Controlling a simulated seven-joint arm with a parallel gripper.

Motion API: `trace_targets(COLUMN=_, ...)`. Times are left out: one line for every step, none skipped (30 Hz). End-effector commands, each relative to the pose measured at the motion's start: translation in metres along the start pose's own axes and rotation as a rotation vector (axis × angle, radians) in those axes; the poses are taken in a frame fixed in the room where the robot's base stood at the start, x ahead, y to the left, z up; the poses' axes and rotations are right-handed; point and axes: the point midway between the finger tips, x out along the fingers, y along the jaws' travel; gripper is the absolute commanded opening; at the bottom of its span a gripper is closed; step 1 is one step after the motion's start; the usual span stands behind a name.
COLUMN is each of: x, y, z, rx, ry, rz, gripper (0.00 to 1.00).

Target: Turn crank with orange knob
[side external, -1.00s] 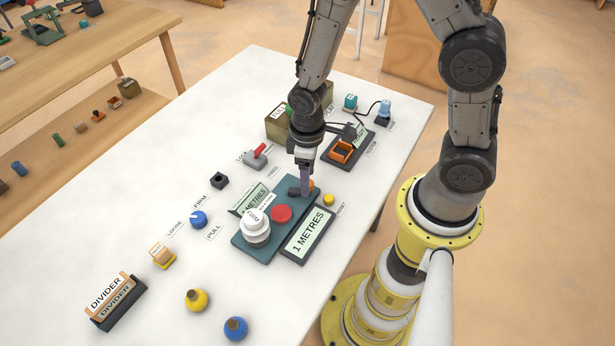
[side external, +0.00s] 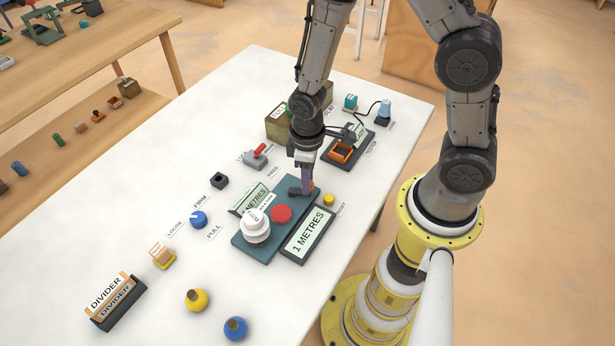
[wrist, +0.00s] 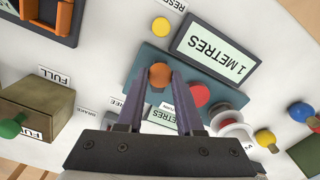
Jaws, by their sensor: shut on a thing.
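The orange knob (wrist: 160,75) sits between the tips of my gripper (wrist: 161,80) in the wrist view, and the fingers are shut on it. In the side view a bit of orange shows right at my fingertips (side external: 304,190). The dark crank arm (side external: 293,191) is mostly hidden by the fingers. The crank stands at the far end of a teal base (side external: 246,246), which also carries a red round button (side external: 281,213) and a white drum (side external: 256,232).
A display reading "1 METRES" (side external: 308,233) lies beside the base, with a yellow button (side external: 328,199) near it. A second display (side external: 250,198) is on the other side. A red-handled lever (side external: 256,157), an orange-framed device (side external: 342,151) and a brass box (side external: 283,124) stand farther back.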

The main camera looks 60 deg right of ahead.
Motion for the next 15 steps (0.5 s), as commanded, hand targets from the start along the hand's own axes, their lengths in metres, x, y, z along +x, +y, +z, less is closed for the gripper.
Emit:
trace_targets(x=0.000, y=-0.001, z=0.000, rx=0.011, ry=0.001, rz=0.000, gripper=0.00)
trace_targets(x=0.000, y=-0.001, z=0.000, rx=0.025, ry=0.001, rz=0.000, gripper=0.00)
trace_targets(x=0.000, y=-0.002, z=0.000, rx=0.047, ry=0.000, rz=0.000, gripper=0.00)
trace_targets(x=0.000, y=-0.003, z=0.000, rx=0.069, ry=0.000, rz=0.000, gripper=0.00)
trace_targets(x=0.000, y=-0.004, z=0.000, rx=0.094, ry=0.000, rz=0.000, gripper=0.00)
trace_targets(x=-0.001, y=-0.005, z=0.000, rx=0.130, ry=0.000, rz=0.000, gripper=0.00)
trace_targets(x=-0.001, y=-0.006, z=0.000, rx=0.158, ry=-0.001, rz=0.000, gripper=0.00)
trace_targets(x=-0.001, y=-0.007, z=-0.001, rx=0.186, ry=0.000, rz=0.001, gripper=0.00)
trace_targets(x=-0.001, y=-0.008, z=-0.001, rx=0.223, ry=0.000, rz=0.001, gripper=0.00)
trace_targets(x=0.000, y=-0.009, z=-0.001, rx=0.249, ry=-0.001, rz=0.000, gripper=0.00)
trace_targets(x=0.000, y=-0.010, z=-0.001, rx=0.273, ry=-0.001, rz=0.000, gripper=0.00)
trace_targets(x=-0.001, y=-0.011, z=-0.002, rx=0.302, ry=0.000, rz=0.001, gripper=0.00)
trace_targets(x=-0.001, y=-0.011, z=-0.002, rx=0.320, ry=0.000, rz=0.001, gripper=0.00)
trace_targets(x=-0.001, y=-0.012, z=-0.002, rx=0.337, ry=0.000, rz=0.001, gripper=0.00)
trace_targets(x=-0.001, y=-0.013, z=-0.002, rx=0.354, ry=0.000, rz=0.001, gripper=0.00)
